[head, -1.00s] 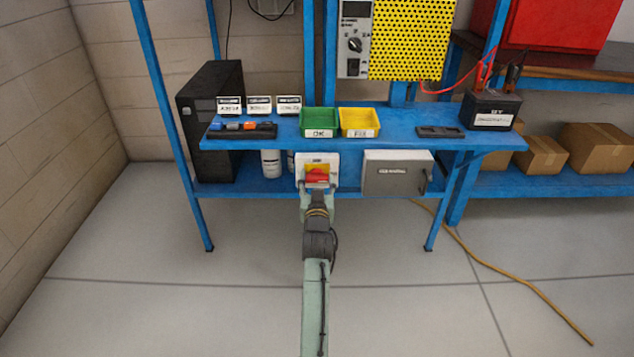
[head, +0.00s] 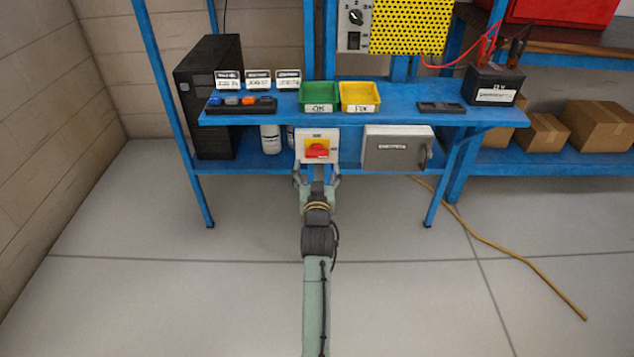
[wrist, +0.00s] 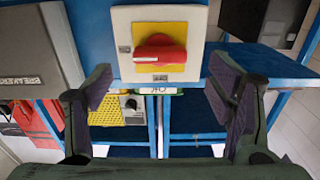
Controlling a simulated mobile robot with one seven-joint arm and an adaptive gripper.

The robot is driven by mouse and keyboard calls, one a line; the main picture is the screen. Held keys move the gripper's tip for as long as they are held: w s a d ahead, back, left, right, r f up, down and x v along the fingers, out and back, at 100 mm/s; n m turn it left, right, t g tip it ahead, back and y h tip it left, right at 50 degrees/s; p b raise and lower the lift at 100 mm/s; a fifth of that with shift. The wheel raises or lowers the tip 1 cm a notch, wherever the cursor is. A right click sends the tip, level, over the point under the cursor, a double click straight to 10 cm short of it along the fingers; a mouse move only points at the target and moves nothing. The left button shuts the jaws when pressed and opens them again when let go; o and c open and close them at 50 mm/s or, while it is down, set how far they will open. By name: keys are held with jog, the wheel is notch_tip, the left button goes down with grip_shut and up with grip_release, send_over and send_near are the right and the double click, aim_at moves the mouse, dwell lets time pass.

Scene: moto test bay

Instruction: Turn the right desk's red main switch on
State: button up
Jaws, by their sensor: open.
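The red main switch (head: 317,150) sits on a yellow plate in a white box under the front of the blue desk. In the wrist view the red handle (wrist: 160,53) lies crosswise, roughly level, on its yellow plate. My gripper (head: 317,173) is in front of and just below the switch box, fingers pointing at it. In the wrist view my gripper's fingers (wrist: 164,88) are spread wide to either side, apart from the handle, with nothing between them. The small lettering on the switch box is too small to read.
A grey breaker box (head: 397,150) hangs right of the switch. A black cabinet (head: 212,125) stands left. The floor in front is mostly clear.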

jog(key=s, duration=0.6)
dwell(0.3)
